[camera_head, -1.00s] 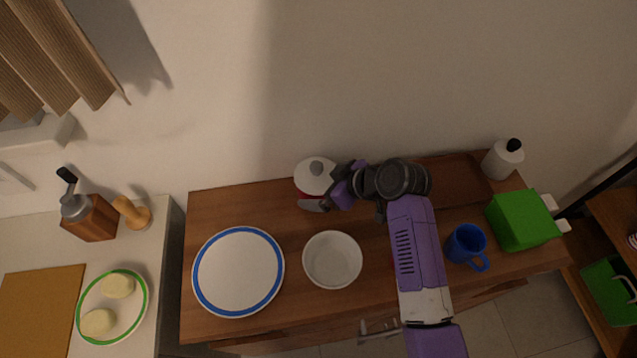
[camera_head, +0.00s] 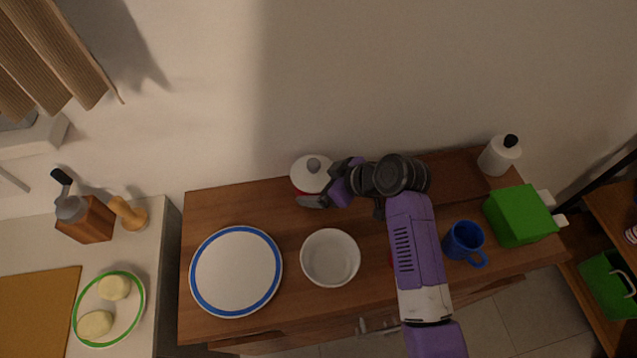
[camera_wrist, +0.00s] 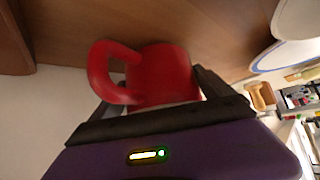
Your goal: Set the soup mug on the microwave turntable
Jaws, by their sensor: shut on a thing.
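The soup mug appears to be the red mug with a white lid and grey knob (camera_head: 311,173), near the back edge of the wooden cabinet top. In the wrist view the red mug (camera_wrist: 160,75) has its handle on the left and sits between the fingers. My gripper (camera_head: 325,198) reaches it from the right and is shut on it; the fingers also show in the wrist view (camera_wrist: 165,105). I cannot tell whether the mug touches the cabinet top. No microwave or turntable is visible.
On the cabinet top (camera_head: 215,205) are a blue-rimmed plate (camera_head: 236,271), a white bowl (camera_head: 330,257), a blue mug (camera_head: 463,240), a green box-shaped thing (camera_head: 520,215) and a white bottle (camera_head: 498,156). The wall (camera_head: 330,80) rises close behind. My arm hides part of the top.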

